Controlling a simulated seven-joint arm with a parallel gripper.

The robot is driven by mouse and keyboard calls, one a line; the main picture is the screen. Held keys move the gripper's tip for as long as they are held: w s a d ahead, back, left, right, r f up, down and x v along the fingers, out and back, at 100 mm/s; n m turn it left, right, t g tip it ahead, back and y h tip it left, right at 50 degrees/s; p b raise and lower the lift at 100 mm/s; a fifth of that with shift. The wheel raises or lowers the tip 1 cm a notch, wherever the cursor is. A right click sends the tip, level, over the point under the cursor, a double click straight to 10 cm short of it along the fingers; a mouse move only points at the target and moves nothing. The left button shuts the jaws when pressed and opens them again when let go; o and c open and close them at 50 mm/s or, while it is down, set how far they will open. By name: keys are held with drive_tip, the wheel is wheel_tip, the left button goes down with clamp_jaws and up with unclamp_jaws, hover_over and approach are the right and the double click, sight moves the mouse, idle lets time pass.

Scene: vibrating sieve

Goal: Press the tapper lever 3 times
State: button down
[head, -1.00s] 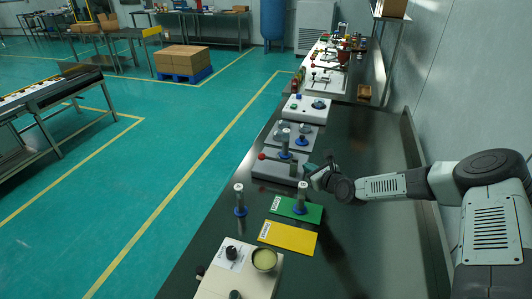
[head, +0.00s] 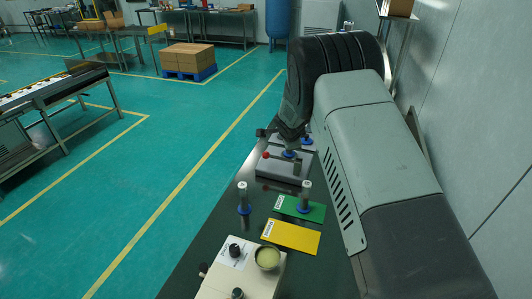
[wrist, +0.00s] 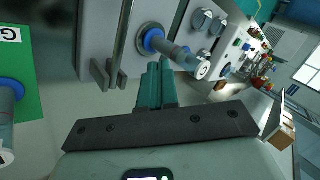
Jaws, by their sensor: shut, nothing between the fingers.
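The grey unit with a red-ball lever (head: 265,155) sits on the bench in the head view, just beyond the green mat; I take it to be the tapper. In the wrist view its grey housing (wrist: 97,25) carries a thin metal rod (wrist: 122,40) and a small upright bracket (wrist: 107,75). A grey cylinder with a blue collar (wrist: 185,55) stands beside the rod. The red ball is not visible in the wrist view. My gripper (wrist: 155,72) is shut and empty, its teal fingertips close to the cylinder's base; contact cannot be told. In the head view my arm hides the fingers.
The green mat (head: 312,212) bears a blue-collared cylinder (head: 305,193); another cylinder (head: 242,195) stands left of it. A yellow mat (head: 290,237) and a cream box with a bowl (head: 240,270) lie nearer. More units stand beyond, partly hidden by my arm.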

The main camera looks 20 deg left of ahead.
sight(266, 155)
drive_tip(key=s+a+r+n+t, duration=0.1)
drive_tip(key=s+a+r+n, duration=0.1)
drive_tip(key=a+r, duration=0.5)
drive_tip(key=shift+a+r+n+t+h, duration=0.3)
drive_tip(key=shift+n+t+h, duration=0.1)
drive_tip(key=shift+n, duration=0.4)
drive_tip(key=shift+s+f, duration=0.1)
drive_tip(key=shift+f, duration=0.05)
drive_tip(key=shift+f, duration=4.35)
drive_tip(key=shift+f, duration=0.15)
drive_tip(key=shift+f, duration=0.25)
drive_tip(key=shift+f, duration=1.25)
drive_tip(key=shift+r, duration=1.7)
